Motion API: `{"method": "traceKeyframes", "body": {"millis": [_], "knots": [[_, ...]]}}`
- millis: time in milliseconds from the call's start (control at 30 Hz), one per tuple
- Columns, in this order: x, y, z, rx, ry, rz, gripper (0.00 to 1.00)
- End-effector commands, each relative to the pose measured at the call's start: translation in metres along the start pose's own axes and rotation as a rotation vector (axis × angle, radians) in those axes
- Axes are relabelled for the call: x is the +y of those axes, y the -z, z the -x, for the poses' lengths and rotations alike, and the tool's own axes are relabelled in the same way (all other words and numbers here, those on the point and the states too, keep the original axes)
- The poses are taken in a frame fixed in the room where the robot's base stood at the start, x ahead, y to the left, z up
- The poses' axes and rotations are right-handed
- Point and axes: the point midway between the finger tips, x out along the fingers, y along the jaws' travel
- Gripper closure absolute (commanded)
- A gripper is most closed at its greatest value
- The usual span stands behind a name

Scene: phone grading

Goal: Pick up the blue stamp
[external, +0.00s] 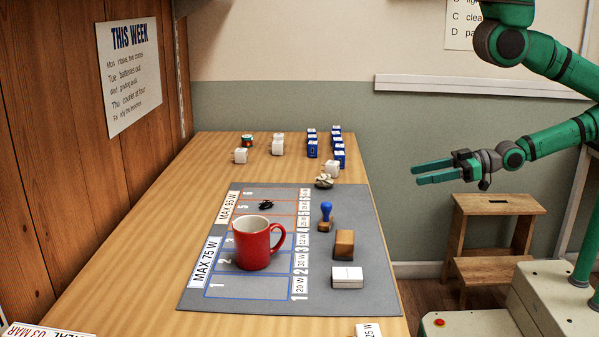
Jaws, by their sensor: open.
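The blue stamp (326,212) stands upright on the right side of the grey mat (365,222). It has a blue knob handle on a brown base. My gripper (415,173) is to the right of the table, above floor level and off the table's edge. Its two green fingers point left and are apart, with nothing seen between them. It is clear of the stamp.
A wooden block (344,245) and a white box (347,278) stand in front of the stamp. A red mug (253,243) is to its left. Several chargers (312,149) stand at the back. A wooden step stool (497,205) stands beyond my arm.

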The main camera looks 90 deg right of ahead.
Motion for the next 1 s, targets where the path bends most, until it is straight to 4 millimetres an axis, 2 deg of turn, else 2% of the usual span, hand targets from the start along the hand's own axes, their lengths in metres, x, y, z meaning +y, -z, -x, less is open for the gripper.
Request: {"method": "traceKeyframes", "body": {"millis": [33, 100, 367, 467, 567, 800, 1000], "knots": [[0.0, 0.0, 0.0, 0.0, 0.0, 0.0, 0.49], [0.0, 0.0, 0.0, 0.0, 0.0, 0.0, 0.34], [0.0, 0.0, 0.0, 0.0, 0.001, 0.0, 0.34], [-0.006, -0.001, -0.006, -0.003, 0.016, -0.004, 0.34], [-0.022, -0.005, -0.022, -0.014, 0.055, -0.015, 0.34], [-0.086, -0.016, -0.08, -0.074, 0.17, -0.042, 0.34], [-0.133, -0.009, -0.122, -0.106, 0.193, -0.059, 0.34]]}}
